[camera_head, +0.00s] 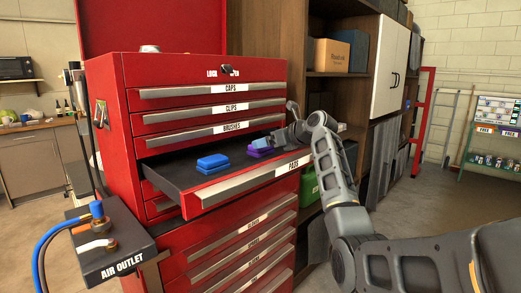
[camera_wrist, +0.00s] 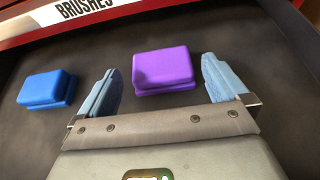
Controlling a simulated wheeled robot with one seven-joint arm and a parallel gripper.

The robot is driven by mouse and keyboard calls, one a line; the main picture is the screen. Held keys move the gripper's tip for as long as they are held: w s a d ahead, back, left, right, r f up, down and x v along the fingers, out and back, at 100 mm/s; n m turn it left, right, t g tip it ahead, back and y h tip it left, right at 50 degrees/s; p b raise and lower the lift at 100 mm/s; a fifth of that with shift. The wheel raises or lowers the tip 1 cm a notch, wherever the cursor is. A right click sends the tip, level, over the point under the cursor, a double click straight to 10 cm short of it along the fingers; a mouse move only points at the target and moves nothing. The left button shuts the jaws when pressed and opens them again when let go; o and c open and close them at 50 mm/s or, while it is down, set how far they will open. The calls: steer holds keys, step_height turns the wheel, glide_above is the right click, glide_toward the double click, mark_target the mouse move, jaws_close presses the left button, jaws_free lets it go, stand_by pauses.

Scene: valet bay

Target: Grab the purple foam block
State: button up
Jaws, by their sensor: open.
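A purple foam block (camera_wrist: 163,70) lies on the dark floor of the open pads drawer (camera_head: 240,183). In the head view the purple block (camera_head: 261,144) is small and partly hidden by my gripper. My gripper (camera_wrist: 162,86) is open in the wrist view, with its two light-blue fingers spread. The purple block shows between and slightly beyond the fingers, with gaps on both sides. The gripper (camera_head: 268,143) reaches over the drawer from the right in the head view. A blue foam block (camera_wrist: 47,89) lies to the left in the drawer; it also shows in the head view (camera_head: 213,162).
The red tool cabinet (camera_head: 125,100) has shut drawers above and below the open one, and the brushes drawer front (camera_wrist: 85,12) edges the far side. An air outlet box (camera_head: 120,255) with hoses juts out at lower left. Wooden shelving (camera_head: 335,90) stands to the right.

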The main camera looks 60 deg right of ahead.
steer(key=x, duration=0.4)
steer(key=shift+c, duration=0.2)
steer(key=c, duration=0.7)
